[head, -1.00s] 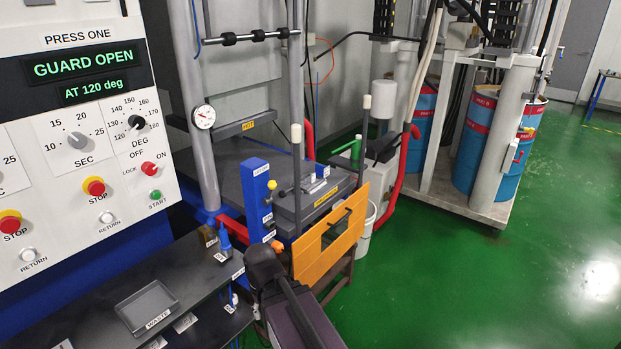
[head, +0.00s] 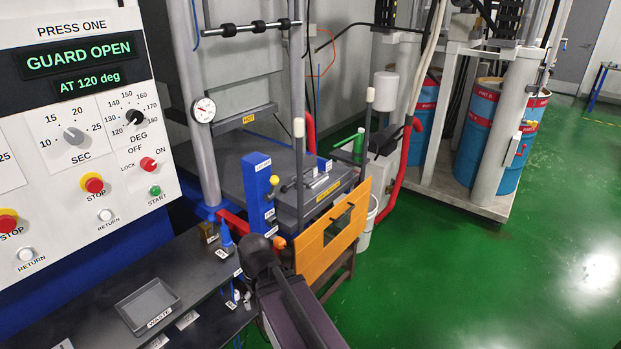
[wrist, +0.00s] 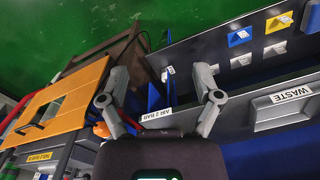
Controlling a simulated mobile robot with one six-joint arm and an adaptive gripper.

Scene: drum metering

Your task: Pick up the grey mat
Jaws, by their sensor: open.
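I cannot make out a grey mat for certain in either view. My gripper (wrist: 161,80) is open in the wrist view, its two grey fingers spread apart with nothing between them. Behind the fingers is the dark bench's edge, with a label reading "AIR 2 BAR" (wrist: 158,117). In the head view my dark arm reaches in at the bottom centre, and the fingers cannot be made out there.
A grey waste tray (head: 148,307) sits on the dark bench (head: 190,270). The orange guard panel (head: 310,248) stands in front of the press, beside a blue post (head: 262,195). Blue drums (head: 478,140) stand at the back right. The green floor (head: 480,280) is clear at right.

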